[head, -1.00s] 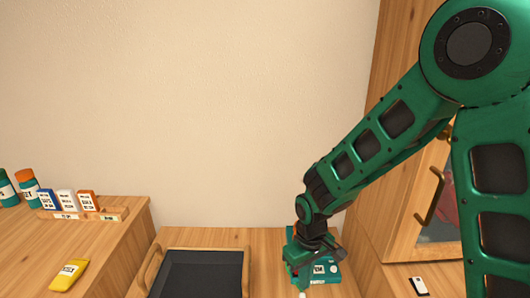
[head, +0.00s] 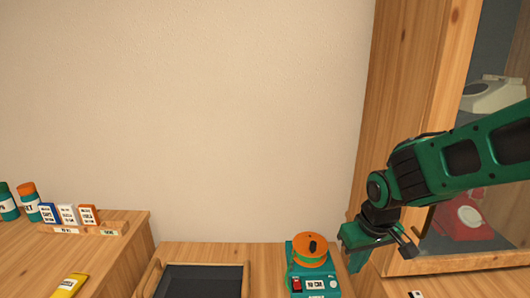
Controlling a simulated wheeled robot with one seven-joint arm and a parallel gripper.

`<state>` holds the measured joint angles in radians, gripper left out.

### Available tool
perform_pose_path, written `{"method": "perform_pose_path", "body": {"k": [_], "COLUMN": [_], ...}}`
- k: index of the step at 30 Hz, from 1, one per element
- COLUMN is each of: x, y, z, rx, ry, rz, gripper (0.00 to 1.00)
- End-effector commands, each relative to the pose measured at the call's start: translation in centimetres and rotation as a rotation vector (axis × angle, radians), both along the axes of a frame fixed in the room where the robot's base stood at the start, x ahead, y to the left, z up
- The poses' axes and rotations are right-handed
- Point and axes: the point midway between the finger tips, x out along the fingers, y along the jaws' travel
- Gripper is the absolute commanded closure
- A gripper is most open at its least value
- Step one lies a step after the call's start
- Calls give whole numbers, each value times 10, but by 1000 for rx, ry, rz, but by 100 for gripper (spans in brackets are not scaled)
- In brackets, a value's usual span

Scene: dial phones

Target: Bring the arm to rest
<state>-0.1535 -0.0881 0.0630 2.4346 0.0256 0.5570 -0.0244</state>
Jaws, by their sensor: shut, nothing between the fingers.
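My gripper (head: 352,262) hangs at the end of my green arm, to the right of the teal device and in front of the wooden cabinet. It is shut and holds nothing. The teal device (head: 314,278) stands on the low wooden surface, with an orange round dial or spool on top, a red switch and a small white label. My gripper is apart from it.
A wooden cabinet (head: 405,110) with a glass door stands at right, a red phone (head: 462,215) and a pale phone (head: 492,95) inside. A dark tray (head: 200,281) lies left of the device. Bottles, small boxes (head: 67,214) and a yellow packet (head: 69,286) are on the left counter.

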Motion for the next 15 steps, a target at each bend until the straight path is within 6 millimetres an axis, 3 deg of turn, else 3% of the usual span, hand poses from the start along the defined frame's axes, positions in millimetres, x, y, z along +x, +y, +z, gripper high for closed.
{"method": "perform_pose_path", "body": {"k": [3,9,12,15], "x": [-11,-34,-49,-86], "y": [-28,-64,-82,-125], "z": [29,62,73,64], "rx": [14,37,44,27], "ry": [-60,-140,-164,-57], "rz": [-78,-187,-247,-393], "gripper": [100,100,100,100]}}
